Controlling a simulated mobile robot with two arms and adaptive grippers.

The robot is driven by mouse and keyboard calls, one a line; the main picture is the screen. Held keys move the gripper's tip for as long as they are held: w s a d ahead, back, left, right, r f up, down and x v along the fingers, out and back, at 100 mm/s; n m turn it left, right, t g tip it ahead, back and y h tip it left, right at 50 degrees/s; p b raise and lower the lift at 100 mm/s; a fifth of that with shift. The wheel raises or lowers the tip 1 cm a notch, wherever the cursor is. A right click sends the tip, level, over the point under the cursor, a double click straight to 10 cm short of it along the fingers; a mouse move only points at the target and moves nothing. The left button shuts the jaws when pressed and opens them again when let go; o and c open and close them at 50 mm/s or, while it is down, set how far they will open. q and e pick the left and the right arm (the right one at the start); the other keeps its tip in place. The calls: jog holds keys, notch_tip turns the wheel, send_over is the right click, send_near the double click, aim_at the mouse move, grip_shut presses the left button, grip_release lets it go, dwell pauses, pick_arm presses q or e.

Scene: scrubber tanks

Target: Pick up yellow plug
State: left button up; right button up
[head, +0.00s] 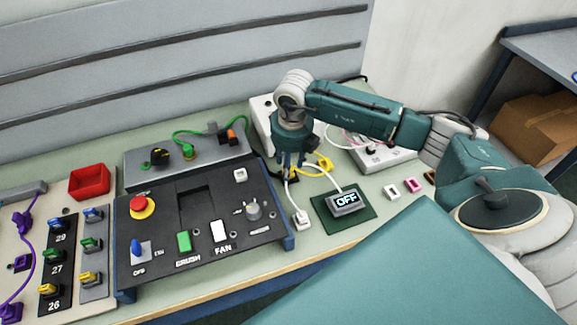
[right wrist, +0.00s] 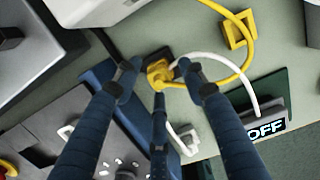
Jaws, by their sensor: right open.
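The yellow plug (right wrist: 160,73) sits on a small dark square base, with a yellow cable curving away from it in the right wrist view. My right gripper (right wrist: 157,80) is open, its fingers spread around the plug from above. I cannot tell whether any finger touches it. In the head view my right gripper (head: 291,166) points down behind the black control panel, and its fingers mostly hide the plug. The cable leads to a yellow square frame (right wrist: 240,31), right of the plug. My left gripper is not in view.
A white cable passes close to the right finger, between a white plug (right wrist: 184,138) and the OFF display (head: 346,201). The black control panel (head: 160,235) stands in front. A white box (head: 262,115) is behind the gripper, and a white socket box (head: 380,155) is to its right.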

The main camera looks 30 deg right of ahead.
jog(key=c, duration=1)
jog(key=shift+o, duration=0.2)
jog(key=shift+w, duration=0.1)
jog(key=shift+w+r, duration=0.1)
jog(key=shift+r, duration=0.35)
notch_tip(320, 180, up, 18)
jog(key=b, duration=0.4)
jog(key=shift+r, duration=0.25)
jog(key=shift+c, duration=0.3)
notch_tip(320, 180, down, 7)
jog(key=n+b, duration=0.1)
jog(key=b, duration=0.4)
